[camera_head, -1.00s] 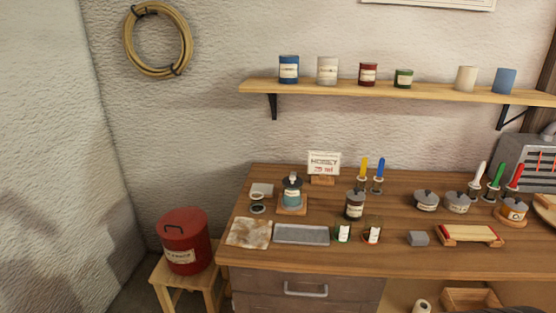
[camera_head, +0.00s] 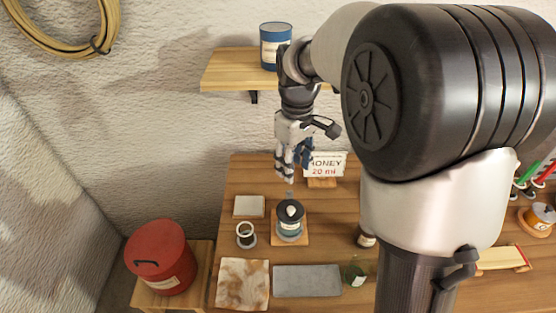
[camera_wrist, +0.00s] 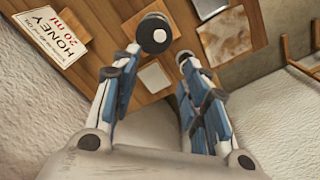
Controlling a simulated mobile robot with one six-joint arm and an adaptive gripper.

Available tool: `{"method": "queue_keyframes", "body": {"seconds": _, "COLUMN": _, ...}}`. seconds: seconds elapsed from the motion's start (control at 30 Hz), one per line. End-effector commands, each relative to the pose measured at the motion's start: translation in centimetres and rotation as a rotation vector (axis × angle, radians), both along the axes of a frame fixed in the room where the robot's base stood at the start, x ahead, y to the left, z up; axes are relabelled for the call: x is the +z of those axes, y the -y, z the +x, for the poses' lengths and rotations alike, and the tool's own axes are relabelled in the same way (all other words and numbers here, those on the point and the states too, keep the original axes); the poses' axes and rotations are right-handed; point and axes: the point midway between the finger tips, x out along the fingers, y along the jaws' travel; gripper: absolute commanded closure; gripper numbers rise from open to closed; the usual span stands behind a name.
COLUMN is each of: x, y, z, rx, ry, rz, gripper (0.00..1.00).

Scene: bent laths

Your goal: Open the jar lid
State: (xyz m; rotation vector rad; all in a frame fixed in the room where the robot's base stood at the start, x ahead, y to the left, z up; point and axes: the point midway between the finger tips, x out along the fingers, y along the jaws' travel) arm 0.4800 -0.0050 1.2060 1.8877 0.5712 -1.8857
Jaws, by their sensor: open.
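The jar (camera_head: 290,228) is a dark grey-blue pot with a pale label and a dark lid (camera_head: 290,211) that has a pale knob on top. It stands upright on a small wooden board (camera_head: 275,238) on the workbench, with the lid on. My gripper (camera_head: 291,176) hangs pointing down above the jar, apart from it. In the wrist view my gripper (camera_wrist: 160,55) is open and empty, with the lid (camera_wrist: 153,33) just beyond the left fingertip. The jar's body is mostly hidden under the lid there.
A honey sign (camera_head: 325,166) stands behind the jar. A white tile (camera_head: 249,207), a small ring-topped cup (camera_head: 246,234), a stained sheet (camera_head: 242,283) and a grey tray (camera_head: 307,280) lie around it. A shelf (camera_head: 230,70) is behind; my arm hides much of the right side.

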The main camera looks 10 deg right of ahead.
Motion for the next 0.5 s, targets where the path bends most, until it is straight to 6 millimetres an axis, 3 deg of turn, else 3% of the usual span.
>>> {"method": "queue_keyframes", "body": {"seconds": 0.17, "x": -2.3, "y": 0.0, "z": 0.0, "rx": 0.003, "ry": -0.005, "rz": 0.0, "gripper": 0.59}}
{"method": "queue_keyframes", "body": {"seconds": 0.5, "x": -9.7, "y": 0.0, "z": -0.1, "rx": 0.001, "ry": -0.007, "rz": 0.0, "gripper": 0.59}}
